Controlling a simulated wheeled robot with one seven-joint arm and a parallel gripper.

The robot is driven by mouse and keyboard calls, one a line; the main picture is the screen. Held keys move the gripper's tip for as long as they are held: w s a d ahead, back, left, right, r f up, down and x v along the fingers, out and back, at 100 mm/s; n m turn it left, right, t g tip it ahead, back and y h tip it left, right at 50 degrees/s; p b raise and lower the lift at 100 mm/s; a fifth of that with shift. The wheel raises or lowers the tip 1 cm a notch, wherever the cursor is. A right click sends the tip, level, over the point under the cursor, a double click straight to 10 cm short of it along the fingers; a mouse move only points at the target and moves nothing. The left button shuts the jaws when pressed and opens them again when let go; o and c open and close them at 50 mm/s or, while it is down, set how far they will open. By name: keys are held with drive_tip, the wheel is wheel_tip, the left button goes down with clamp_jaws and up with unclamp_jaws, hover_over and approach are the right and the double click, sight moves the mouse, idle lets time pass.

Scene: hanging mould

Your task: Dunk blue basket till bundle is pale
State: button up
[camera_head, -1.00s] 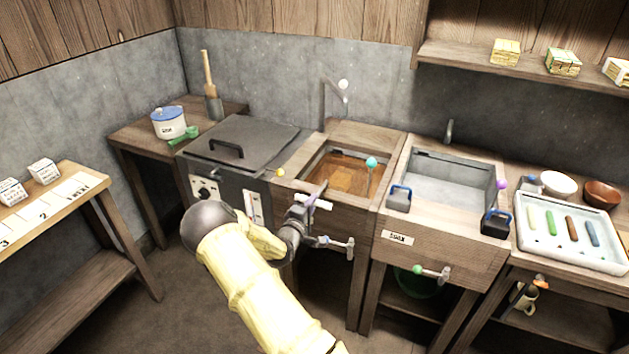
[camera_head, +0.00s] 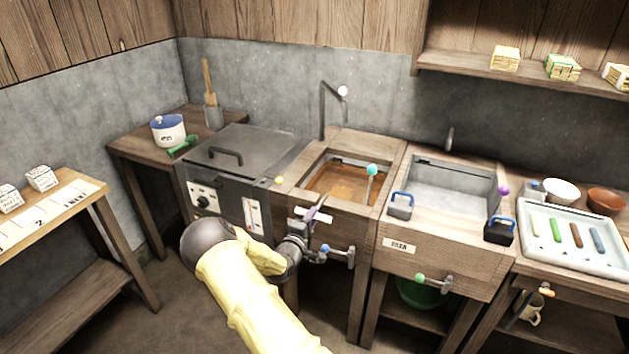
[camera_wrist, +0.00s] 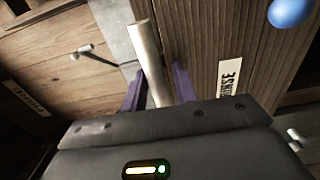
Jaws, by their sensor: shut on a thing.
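My gripper (camera_head: 317,212) is in front of the middle wooden basin (camera_head: 385,150), which holds amber liquid (camera_head: 340,182). What the rod belongs to cannot be told. No blue basket can be made out for certain, and no bundle shows in the liquid.
A T-shaped handle (camera_head: 346,251) sticks out below my gripper, and another (camera_head: 440,284) is on the right basin. A lidded grey box (camera_head: 240,150) stands at left. A tray of coloured sticks (camera_head: 585,240) is at right. Folded stacks (camera_head: 505,58) lie on the shelf.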

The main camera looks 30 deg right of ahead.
wheel_tip(320, 180, up, 15)
drive_tip(key=p, duration=0.9)
drive_tip(key=shift+p, duration=0.35)
drive_tip(key=shift+c, duration=0.5)
drive_tip(key=shift+f, duration=0.1)
drive_tip(key=o, duration=1)
drive_tip(key=shift+f, duration=0.1)
drive_tip(key=shift+c, duration=0.2)
drive_tip(key=p+v, duration=0.1)
drive_tip(key=v, duration=0.8)
